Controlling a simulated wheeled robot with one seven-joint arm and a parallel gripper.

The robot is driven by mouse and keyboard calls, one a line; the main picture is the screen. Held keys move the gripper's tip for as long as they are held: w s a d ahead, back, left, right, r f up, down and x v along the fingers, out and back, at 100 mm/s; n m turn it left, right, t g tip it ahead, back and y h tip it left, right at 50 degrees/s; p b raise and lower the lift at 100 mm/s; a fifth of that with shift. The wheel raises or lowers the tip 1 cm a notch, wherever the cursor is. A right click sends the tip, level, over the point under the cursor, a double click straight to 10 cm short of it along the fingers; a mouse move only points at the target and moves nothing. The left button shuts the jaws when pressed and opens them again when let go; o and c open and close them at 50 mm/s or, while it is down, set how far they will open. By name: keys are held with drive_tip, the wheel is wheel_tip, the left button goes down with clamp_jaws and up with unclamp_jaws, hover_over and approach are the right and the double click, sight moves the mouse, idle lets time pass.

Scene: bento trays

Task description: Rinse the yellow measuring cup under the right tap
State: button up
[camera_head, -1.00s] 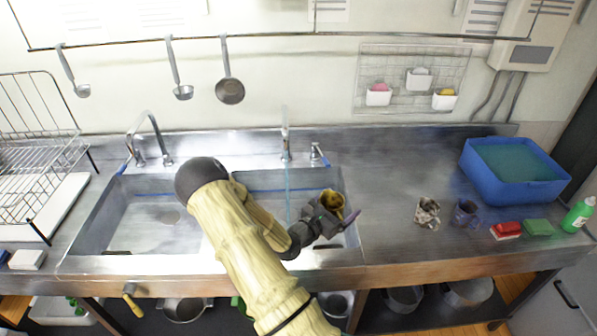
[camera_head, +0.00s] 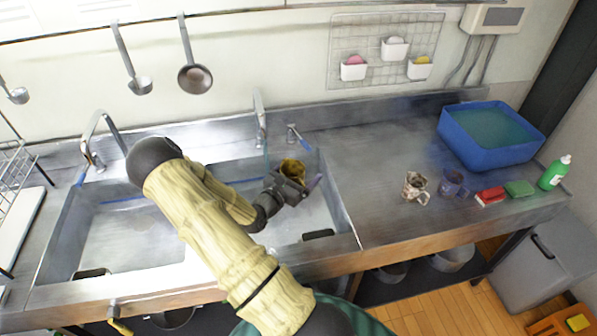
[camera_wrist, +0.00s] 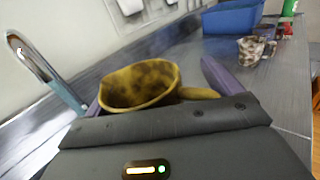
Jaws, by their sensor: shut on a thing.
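The yellow measuring cup (camera_head: 293,168) has dark brown stains. My gripper (camera_head: 298,186) is shut on it and holds it over the right basin (camera_head: 325,215). In the wrist view the cup (camera_wrist: 140,88) is open side up, slightly tilted, between the purple fingers, with its handle to the right. The right tap (camera_head: 260,115) stands behind the basin, just left of the cup. A thin bluish stream shows below its spout. The tap's spout and stream also show at left in the wrist view (camera_wrist: 40,65). The cup appears beside the stream; I cannot tell whether water touches it.
The left tap (camera_head: 100,135) stands behind the left basin. On the counter at right are a stained mug (camera_head: 415,188), a purplish mug (camera_head: 453,183), a red sponge (camera_head: 490,196), a green sponge (camera_head: 519,188), a green bottle (camera_head: 554,173) and a blue tub (camera_head: 470,150).

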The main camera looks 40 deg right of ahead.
drive_tip(key=w+d+f+b, duration=0.2)
drive_tip(key=w+b, duration=0.2)
drive_tip(key=w, duration=0.9)
drive_tip(key=shift+w+f+b, duration=0.35)
drive_tip(key=shift+f, duration=0.05)
idle(0.4)
drive_tip(key=shift+d, duration=0.1)
drive_tip(key=shift+d, duration=0.1)
idle(0.4)
drive_tip(key=shift+d, duration=0.45)
drive_tip(key=shift+a, duration=0.1)
idle(0.3)
drive_tip(key=shift+a, duration=0.5)
